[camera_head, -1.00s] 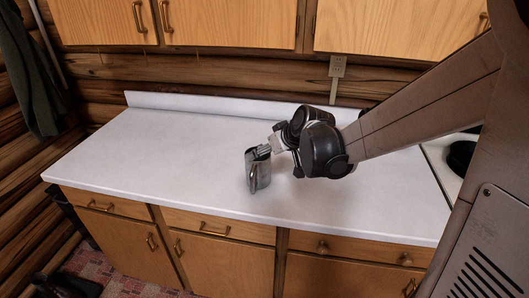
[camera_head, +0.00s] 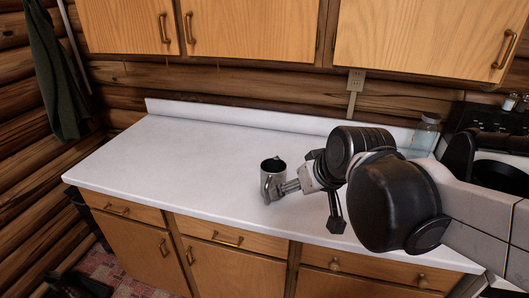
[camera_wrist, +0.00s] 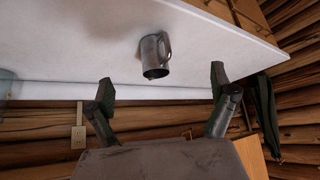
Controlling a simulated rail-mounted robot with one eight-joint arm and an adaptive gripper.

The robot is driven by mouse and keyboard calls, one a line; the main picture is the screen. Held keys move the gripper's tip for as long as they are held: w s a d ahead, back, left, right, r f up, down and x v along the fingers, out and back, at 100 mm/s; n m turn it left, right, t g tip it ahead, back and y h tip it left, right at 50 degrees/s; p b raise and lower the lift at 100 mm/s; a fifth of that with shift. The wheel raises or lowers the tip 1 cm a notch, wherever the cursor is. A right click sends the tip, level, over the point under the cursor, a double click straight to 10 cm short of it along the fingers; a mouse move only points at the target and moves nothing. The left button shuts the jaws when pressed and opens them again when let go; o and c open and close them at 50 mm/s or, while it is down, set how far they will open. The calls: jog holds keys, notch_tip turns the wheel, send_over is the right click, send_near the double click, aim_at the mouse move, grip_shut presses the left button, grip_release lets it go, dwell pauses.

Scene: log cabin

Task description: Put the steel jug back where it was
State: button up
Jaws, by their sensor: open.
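The steel jug (camera_head: 272,180) stands upright on the white counter (camera_head: 190,155), with its open mouth up and its handle at the side facing me. My gripper (camera_head: 282,188) is just right of the jug in the head view, low over the counter. In the wrist view, which is turned over, the jug (camera_wrist: 151,58) lies beyond the two spread fingertips of my gripper (camera_wrist: 162,85), with nothing between them. Its handle is on the right there. The gripper's fingers partly overlap the jug's lower edge in the head view.
A glass jar (camera_head: 426,132) stands at the back right, near the stove (camera_head: 490,155). The counter left of the jug is clear. Wall cabinets (camera_head: 250,30) hang above, and an outlet (camera_head: 355,80) is on the log wall.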

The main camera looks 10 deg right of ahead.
jog(key=s+f+m+h, duration=0.1)
jog(key=s, duration=0.8)
jog(key=shift+d+g, duration=0.2)
jog(key=shift+g, duration=0.1)
jog(key=shift+s, duration=0.1)
notch_tip(320, 180, down, 4)
jog(key=b, duration=0.3)
jog(key=shift+r+b, duration=0.2)
jog(key=shift+b, duration=0.15)
